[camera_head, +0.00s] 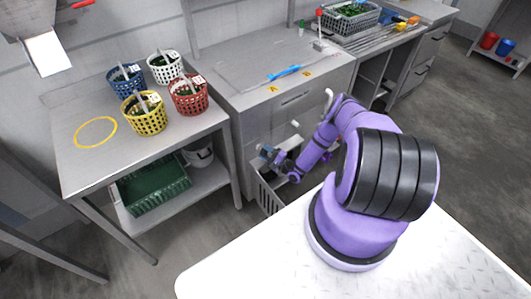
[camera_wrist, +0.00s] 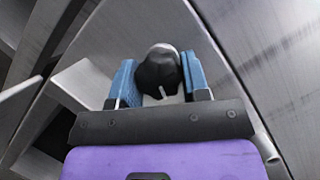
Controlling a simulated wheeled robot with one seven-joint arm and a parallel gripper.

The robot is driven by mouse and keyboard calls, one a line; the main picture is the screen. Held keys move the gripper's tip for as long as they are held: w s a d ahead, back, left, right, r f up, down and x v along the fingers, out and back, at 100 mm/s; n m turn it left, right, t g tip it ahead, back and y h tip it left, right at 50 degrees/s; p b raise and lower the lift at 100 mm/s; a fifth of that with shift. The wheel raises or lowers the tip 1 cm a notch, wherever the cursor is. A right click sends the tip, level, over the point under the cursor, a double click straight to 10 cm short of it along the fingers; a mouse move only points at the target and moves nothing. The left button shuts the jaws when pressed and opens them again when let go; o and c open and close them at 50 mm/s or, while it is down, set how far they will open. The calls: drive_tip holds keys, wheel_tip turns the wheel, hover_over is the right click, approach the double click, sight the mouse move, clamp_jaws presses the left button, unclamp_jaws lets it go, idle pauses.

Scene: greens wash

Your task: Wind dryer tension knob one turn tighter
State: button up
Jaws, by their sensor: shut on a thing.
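In the wrist view, the tension knob (camera_wrist: 158,68) is dark and rounded, with a small pale pointer mark on its near side. My gripper (camera_wrist: 160,82) has its two blue-padded fingers on either side of the knob, shut on it. In the head view, my purple arm reaches down to the front of the grey metal cabinet, and my gripper (camera_head: 268,154) is at its lower left. The knob cannot be made out in the head view at this size. The rest of the dryer is hard to tell apart there.
A steel table (camera_head: 150,160) on the left holds blue, white, red and yellow baskets (camera_head: 150,118) and a yellow ring mark (camera_head: 95,132). A green crate (camera_head: 150,188) is on its lower shelf. A blue-handled tool (camera_head: 284,73) lies on the counter (camera_head: 240,85) above my arm.

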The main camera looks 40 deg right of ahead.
drive_tip(key=m+t, duration=0.1)
drive_tip(key=m, duration=0.1)
drive_tip(key=m+h, duration=0.1)
drive_tip(key=m, duration=0.2)
drive_tip(key=shift+a+f+m+t, duration=0.1)
drive_tip(key=shift+f+m+t, duration=0.05)
drive_tip(key=shift+m+t, duration=0.2)
drive_tip(key=shift+m+t+h, duration=0.55)
drive_tip(key=shift+m+h, duration=0.75)
drive_tip(key=shift+m, duration=0.95)
drive_tip(key=shift+m, duration=0.4)
drive_tip(key=o, duration=0.9)
drive_tip(key=shift+s, duration=0.15)
